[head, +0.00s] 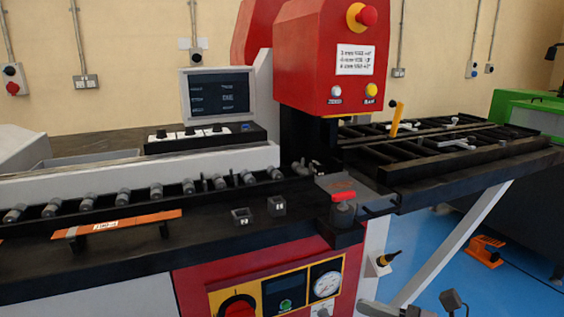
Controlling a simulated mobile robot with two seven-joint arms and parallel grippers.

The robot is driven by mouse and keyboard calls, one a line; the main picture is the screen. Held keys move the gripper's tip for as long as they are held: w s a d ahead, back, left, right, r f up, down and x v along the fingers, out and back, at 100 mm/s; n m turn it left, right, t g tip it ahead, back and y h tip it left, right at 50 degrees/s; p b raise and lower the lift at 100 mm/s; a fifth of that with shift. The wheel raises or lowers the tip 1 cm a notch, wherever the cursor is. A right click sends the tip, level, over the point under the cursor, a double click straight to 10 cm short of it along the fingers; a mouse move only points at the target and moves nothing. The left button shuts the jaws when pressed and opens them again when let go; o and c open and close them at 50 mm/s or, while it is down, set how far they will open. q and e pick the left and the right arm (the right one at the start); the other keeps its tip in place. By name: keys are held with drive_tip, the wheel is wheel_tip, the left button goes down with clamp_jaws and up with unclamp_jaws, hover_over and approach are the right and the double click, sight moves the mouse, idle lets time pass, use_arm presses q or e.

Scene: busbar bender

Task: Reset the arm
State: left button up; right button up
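The busbar bender has a red press head (325,60) above a dark bed. No part is labelled as an arm, so I cannot tell which one the task names. A yellow lever (397,118) stands tilted on the dark rack behind the head. A red-topped knob or clamp (343,205) sits at the bed's front right corner. Grey parts at the bottom right edge look like my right gripper (415,308); they are cut off by the frame, in front of the machine and touching nothing visible. My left gripper is not in view.
A copper bar (117,224) with a label lies at the bed's front left. Two small dark blocks (259,211) sit right of it. A row of rollers (123,196) runs behind. An orange foot pedal (486,251) rests on the blue floor (505,285), which is otherwise mostly clear.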

drive_tip(key=s+d+f+n+h+p, duration=0.2)
drive_tip(key=s+f+n+h, duration=0.4)
drive_tip(key=n, duration=0.7)
drive_tip(key=s+d+f+n+t+h+p, duration=0.1)
drive_tip(key=s+d+f+n+h+p, duration=0.2)
drive_tip(key=s+f+n+h, duration=0.3)
drive_tip(key=s+f+n+p, duration=0.1)
drive_tip(key=s+f+n, duration=0.3)
drive_tip(key=n, duration=0.3)
drive_tip(key=shift+s+d+f+t+h, duration=0.15)
drive_tip(key=shift+s+d+t+h, duration=0.2)
drive_tip(key=shift+s, duration=0.15)
drive_tip(key=shift+n, duration=0.3)
